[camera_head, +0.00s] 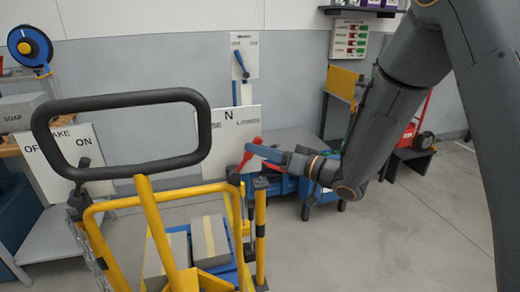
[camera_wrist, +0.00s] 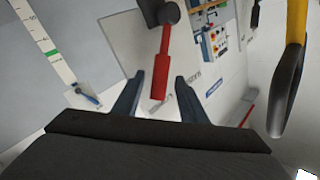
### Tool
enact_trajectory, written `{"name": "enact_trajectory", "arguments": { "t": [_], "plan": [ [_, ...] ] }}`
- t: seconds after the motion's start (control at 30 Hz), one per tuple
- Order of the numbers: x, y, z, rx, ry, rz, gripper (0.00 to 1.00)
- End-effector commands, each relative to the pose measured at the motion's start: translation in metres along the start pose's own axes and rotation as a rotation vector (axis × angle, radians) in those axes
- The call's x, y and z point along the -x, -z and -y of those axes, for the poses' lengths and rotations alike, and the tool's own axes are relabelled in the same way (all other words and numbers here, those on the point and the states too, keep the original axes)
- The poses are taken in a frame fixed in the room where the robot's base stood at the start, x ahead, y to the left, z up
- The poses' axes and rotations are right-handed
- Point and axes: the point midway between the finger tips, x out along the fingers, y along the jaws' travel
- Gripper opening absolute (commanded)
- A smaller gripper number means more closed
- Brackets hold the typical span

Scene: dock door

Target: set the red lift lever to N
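The red lift lever (camera_head: 248,158) stands at the lower right of a white board (camera_head: 230,140) marked N at the top, with "LOWER" at right and partly hidden lettering ending "SE" at left. My gripper (camera_head: 268,155) is at the lever from the right. In the wrist view the lever (camera_wrist: 162,70) hangs from a dark pivot (camera_wrist: 158,10), with its red grip end between my two fingers (camera_wrist: 157,88). Gaps show on both sides, so the fingers are open and not closed on it.
A yellow cart frame (camera_head: 155,215) with a black loop handle (camera_head: 120,97) stands in front, holding grey boxes (camera_head: 210,240). An OFF/ON brake board (camera_head: 65,150) is at left. A blue lever panel (camera_head: 244,60) is on the wall behind.

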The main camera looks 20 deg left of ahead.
Motion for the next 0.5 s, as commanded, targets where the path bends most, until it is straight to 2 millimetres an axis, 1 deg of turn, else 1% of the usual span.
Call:
{"name": "enact_trajectory", "arguments": {
  "t": [0.1, 0.33, 0.37, 0.5],
  "plan": [
    [-0.0049, -0.0006, 0.0002, -0.001, 0.000, 0.001, 0.39],
    [-0.0054, -0.0005, 0.0001, 0.000, 0.000, 0.000, 0.39],
    [-0.0054, -0.0005, 0.0001, 0.000, 0.000, 0.000, 0.35],
    [-0.0053, -0.0004, 0.0001, 0.000, 0.000, 0.000, 0.12]
  ]
}}
